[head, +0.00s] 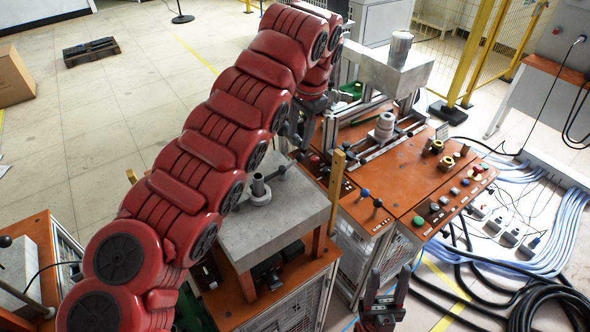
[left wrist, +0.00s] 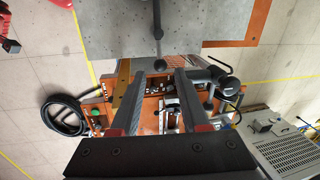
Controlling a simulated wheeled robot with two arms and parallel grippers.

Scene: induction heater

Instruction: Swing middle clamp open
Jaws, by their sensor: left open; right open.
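My left gripper (head: 308,125) is at the far side of the grey-topped middle unit, partly hidden by my red arm. In the left wrist view its two fingers (left wrist: 159,75) are apart and nothing is gripped. A metal rod with a ball end (left wrist: 158,48) shows just beyond the fingertips, in front of a grey block. A black-handled lever (left wrist: 228,85) lies to the right of the fingers. I cannot tell which of these belongs to the middle clamp. My right gripper (head: 387,283) is open and empty at the bottom, in front of the orange bench.
The grey block (head: 283,215) carries a metal cylinder. The orange bench (head: 400,170) holds a stacked insulator (head: 384,127), brass fittings, buttons and small ball-topped levers (head: 371,197). Black cables (head: 530,300) lie at the lower right. Open tiled floor is at the upper left.

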